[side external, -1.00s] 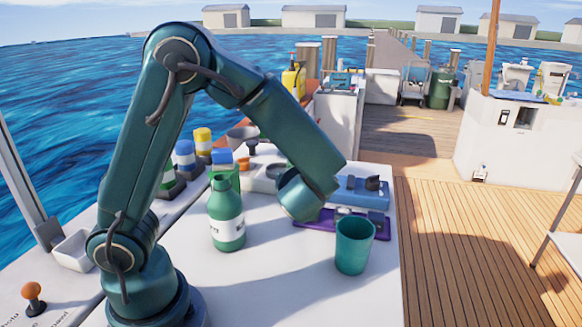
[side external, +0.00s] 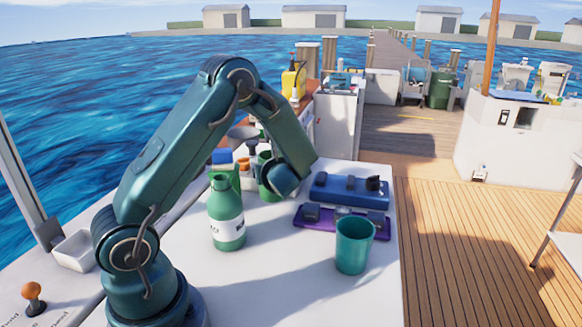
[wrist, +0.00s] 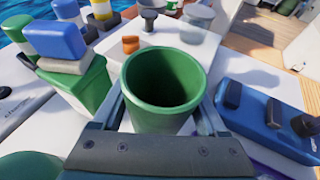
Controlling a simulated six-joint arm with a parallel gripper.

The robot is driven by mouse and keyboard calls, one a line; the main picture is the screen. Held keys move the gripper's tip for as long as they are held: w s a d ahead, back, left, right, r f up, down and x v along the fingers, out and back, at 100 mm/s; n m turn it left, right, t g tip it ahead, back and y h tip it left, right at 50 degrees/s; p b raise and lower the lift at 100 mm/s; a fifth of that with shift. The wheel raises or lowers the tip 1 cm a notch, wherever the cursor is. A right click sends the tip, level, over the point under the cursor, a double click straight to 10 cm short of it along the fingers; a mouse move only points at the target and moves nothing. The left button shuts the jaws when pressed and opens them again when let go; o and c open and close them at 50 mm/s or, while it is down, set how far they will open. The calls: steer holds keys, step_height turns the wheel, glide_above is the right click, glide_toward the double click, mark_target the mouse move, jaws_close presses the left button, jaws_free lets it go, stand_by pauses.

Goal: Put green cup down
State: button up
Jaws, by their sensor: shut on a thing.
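The green cup (wrist: 163,100) is upright and empty between the two fingers of my gripper (wrist: 164,112) in the wrist view. My gripper is shut on it, one finger on each side. In the side view the cup (side external: 266,178) shows partly behind my gripper (side external: 282,182), over the far part of the white table (side external: 290,255). Its base is close to the table top; I cannot tell whether it touches.
A green bottle (side external: 226,215) stands nearer, to the left. A teal cup (side external: 354,246) stands to the right, by a purple tray (side external: 318,222) and a blue case (side external: 350,190). A blue-topped green container (wrist: 80,88) is left of the cup. The table's near middle is clear.

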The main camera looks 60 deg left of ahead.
steer(key=shift+f, duration=2.35)
steer(key=shift+f, duration=0.15)
steer(key=o, duration=1.5)
steer(key=shift+r, duration=0.2)
steer(key=v, duration=1.2)
steer(key=shift+f, duration=0.1)
